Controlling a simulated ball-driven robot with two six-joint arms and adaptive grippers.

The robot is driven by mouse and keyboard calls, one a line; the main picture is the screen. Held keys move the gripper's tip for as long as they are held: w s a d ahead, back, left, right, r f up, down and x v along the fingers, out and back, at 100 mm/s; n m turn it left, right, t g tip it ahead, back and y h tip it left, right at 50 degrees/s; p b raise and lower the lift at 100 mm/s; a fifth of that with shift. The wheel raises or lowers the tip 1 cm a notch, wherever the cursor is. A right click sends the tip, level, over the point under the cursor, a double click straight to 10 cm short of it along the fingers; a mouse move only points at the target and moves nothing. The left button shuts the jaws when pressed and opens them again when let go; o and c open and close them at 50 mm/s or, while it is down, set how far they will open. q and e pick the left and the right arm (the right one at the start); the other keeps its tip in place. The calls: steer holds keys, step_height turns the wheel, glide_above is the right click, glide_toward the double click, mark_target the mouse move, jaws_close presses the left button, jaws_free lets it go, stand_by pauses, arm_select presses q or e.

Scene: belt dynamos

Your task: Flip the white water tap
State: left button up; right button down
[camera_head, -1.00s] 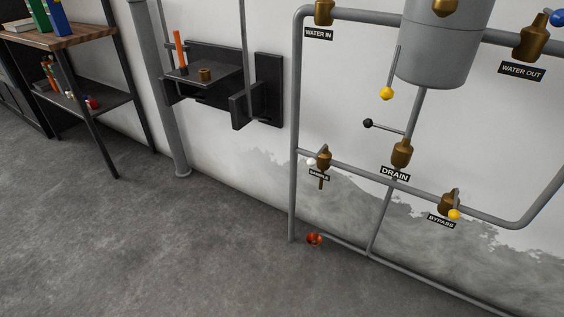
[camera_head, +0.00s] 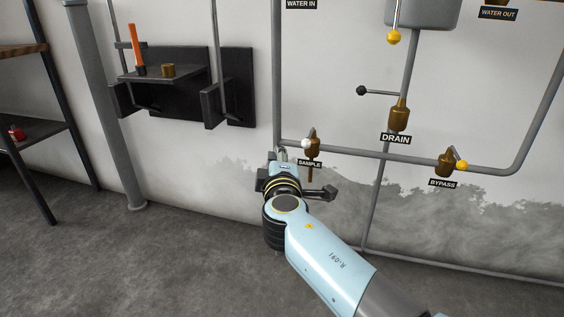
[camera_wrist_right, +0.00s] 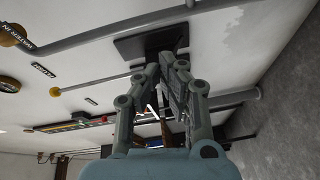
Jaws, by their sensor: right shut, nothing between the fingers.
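The white tap is a brass valve (camera_head: 314,149) on the low horizontal pipe, above the SAMPLE label (camera_head: 309,163). Its lever ends in a white ball (camera_head: 306,144) just left of the brass body. My right gripper (camera_head: 282,154) is shut and empty, with its tips just left of the white ball in the head view. I cannot tell how far the tips are from the ball in depth. In the right wrist view the closed fingers (camera_wrist_right: 170,62) show no object between them. My left gripper is not in view.
The DRAIN valve (camera_head: 399,113) with a black-ball lever and the BYPASS valve (camera_head: 446,161) with a yellow ball (camera_head: 461,165) stand to the right. A black wall shelf (camera_head: 166,75) is at left. A vertical grey pipe (camera_head: 277,80) runs close to my gripper.

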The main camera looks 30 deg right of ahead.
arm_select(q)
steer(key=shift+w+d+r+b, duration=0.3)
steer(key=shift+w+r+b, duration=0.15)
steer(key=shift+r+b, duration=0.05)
arm_select(e)
steer(key=w+d+f, duration=0.1)
steer(key=w+d, duration=0.4)
steer(key=d, duration=0.2)
steer(key=shift+d+f, duration=0.15)
steer(key=shift+d, duration=0.05)
steer(key=shift+w, duration=0.1)
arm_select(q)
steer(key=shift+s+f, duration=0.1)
